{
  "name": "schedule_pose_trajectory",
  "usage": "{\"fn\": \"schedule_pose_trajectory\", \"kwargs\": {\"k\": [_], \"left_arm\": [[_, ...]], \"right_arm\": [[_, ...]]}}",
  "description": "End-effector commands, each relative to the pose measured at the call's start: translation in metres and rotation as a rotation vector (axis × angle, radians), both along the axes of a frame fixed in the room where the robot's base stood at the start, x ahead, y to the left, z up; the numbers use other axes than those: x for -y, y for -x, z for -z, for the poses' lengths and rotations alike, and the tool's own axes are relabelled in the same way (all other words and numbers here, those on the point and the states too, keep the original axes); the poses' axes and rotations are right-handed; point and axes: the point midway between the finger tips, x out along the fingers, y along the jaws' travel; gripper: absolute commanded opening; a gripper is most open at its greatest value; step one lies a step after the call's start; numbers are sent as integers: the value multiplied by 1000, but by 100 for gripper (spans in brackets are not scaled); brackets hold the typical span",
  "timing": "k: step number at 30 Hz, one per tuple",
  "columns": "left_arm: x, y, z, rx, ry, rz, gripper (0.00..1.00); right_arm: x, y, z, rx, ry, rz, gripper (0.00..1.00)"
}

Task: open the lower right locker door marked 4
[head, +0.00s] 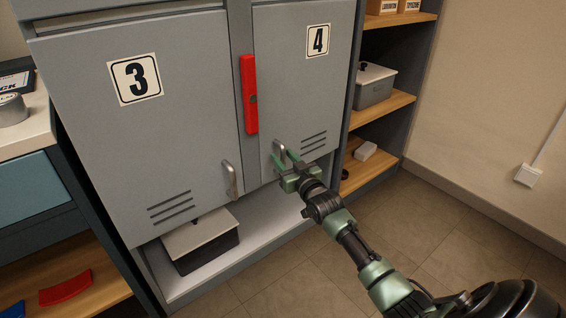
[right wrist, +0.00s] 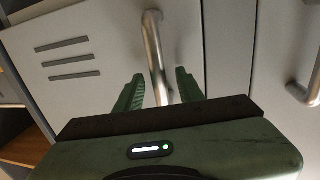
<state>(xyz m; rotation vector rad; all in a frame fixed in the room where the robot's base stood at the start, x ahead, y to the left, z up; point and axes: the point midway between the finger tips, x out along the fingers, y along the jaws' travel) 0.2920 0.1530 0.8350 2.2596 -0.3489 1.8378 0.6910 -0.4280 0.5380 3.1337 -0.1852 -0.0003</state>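The locker door marked 4 (head: 300,85) is grey, with a black 4 on a white label and slots near its lower right corner. It looks closed. Its metal handle (head: 279,149) is at the lower left of the door. My right gripper (head: 286,158) is at this handle. In the right wrist view the handle (right wrist: 153,45) reaches down between the two green fingers (right wrist: 160,90), with a gap visible on both sides. The fingers are open around its lower part and do not look closed on it. My left gripper is not in view.
A red bar (head: 249,95) stands upright along the strip between door 4 and door 3 (head: 150,130). Door 3 is closed, with its own handle (head: 231,181). A lidded box (head: 200,240) sits below. Shelves (head: 385,105) stand right of the locker; the floor (head: 430,230) in front is clear.

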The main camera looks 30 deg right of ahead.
Motion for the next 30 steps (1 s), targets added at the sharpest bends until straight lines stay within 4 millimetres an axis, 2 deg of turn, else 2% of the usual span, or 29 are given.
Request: {"fn": "schedule_pose_trajectory", "kwargs": {"k": [10,11,14,15,30], "left_arm": [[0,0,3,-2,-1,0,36],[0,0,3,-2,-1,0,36],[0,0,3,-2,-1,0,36],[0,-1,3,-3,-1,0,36],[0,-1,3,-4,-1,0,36]], "right_arm": [[1,-6,0,-1,0,0,38],[1,-6,0,-1,0,0,32],[1,-6,0,-1,0,0,5],[1,-6,0,-1,0,0,0],[1,-6,0,0,0,0,0]]}}
